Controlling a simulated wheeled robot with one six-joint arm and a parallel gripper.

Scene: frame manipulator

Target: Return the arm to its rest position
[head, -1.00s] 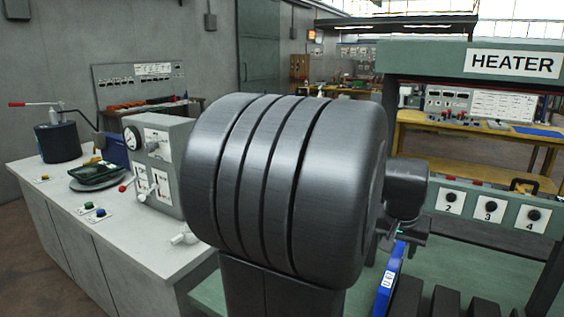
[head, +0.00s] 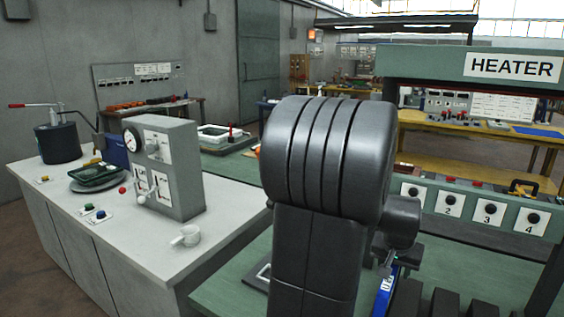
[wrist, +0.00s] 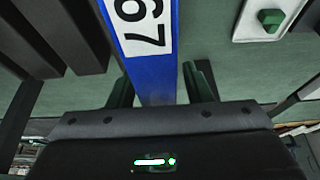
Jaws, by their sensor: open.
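My arm fills the middle of the head view, bent, with its dark links in front of the bench. My gripper (head: 388,262) is partly hidden behind the arm there, low and right of centre. In the wrist view my gripper (wrist: 160,82) is open, with one finger on each side of a blue bar (wrist: 153,88) bearing a white label that reads 67. I cannot tell whether the bar lies between the fingers or beyond them. The blue bar also shows in the head view (head: 384,296), just below the gripper.
A rack of dark slats (head: 440,302) stands right of the blue bar, under the HEATER frame (head: 513,67) with its numbered knobs.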

